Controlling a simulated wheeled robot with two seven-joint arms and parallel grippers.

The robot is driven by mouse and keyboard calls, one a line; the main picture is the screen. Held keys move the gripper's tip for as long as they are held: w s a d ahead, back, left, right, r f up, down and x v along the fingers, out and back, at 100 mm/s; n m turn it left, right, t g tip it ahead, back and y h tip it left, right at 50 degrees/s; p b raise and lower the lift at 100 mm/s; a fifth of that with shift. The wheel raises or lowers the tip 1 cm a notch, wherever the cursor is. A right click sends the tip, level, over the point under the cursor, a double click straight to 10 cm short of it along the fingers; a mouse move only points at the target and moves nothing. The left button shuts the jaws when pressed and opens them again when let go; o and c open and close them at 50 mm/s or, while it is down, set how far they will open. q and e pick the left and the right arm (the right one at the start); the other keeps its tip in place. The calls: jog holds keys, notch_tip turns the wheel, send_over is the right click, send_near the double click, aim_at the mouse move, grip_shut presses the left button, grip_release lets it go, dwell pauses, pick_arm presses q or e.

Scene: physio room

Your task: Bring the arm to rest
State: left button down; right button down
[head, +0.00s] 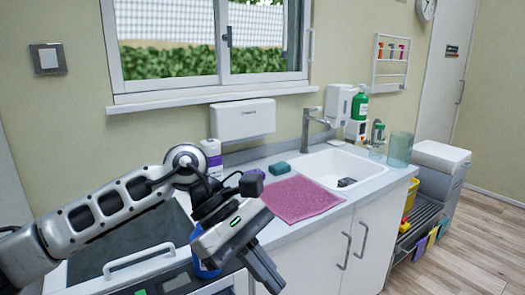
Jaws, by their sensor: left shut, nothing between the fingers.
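My left arm comes in from the left and bends down at the wrist. My left gripper (265,272) is at the lower middle of the head view, pointing down and to the right. Its fingers are shut with nothing visible between them. It hangs in front of the counter's front edge, left of the cabinet doors. A blue object (205,270) shows partly behind the gripper; most of it is hidden. My right gripper is not in the view.
The counter (312,232) holds a pink cloth (300,196), a teal sponge (279,168), a white bottle (212,155) and a sink (345,168) with a dark item inside. A glass (399,149) stands at the right end. A shelf trolley (428,215) stands beyond; open floor lies right.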

pick_arm(q)
jog(key=s+d+r+n+h, duration=0.3)
jog(key=d+n+h, duration=0.4)
jog(key=n+h, duration=0.6)
jog(key=w+a+f+n+t+y, duration=0.3)
jog(key=a+f+n+t, duration=0.2)
jog(key=n+t, duration=0.8)
jog(key=w+a+f+n+t+y, duration=0.45)
jog(key=n+t, duration=0.35)
jog(key=n, duration=0.9)
jog(key=s+a+f+n+g+y, duration=0.2)
jog(key=s+a+f+n+y, duration=0.1)
jog(key=f, duration=0.5)
jog(key=s+a+f+n+g+y, duration=0.2)
jog(key=s+a+f+n+y, duration=0.2)
jog(key=s+f+n, duration=0.3)
jog(key=s+a+f+n+g+y, duration=0.2)
jog(key=s+a+f+n, duration=0.3)
jog(key=f, duration=0.4)
jog(key=shift+a+f+n+y, duration=0.25)
jog(key=shift+a+n+y, duration=0.35)
jog(key=shift+n, duration=0.6)
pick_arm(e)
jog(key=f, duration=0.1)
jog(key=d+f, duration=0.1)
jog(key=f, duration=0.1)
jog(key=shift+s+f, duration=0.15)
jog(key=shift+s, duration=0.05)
pick_arm(q)
jog(key=shift+d, duration=0.2)
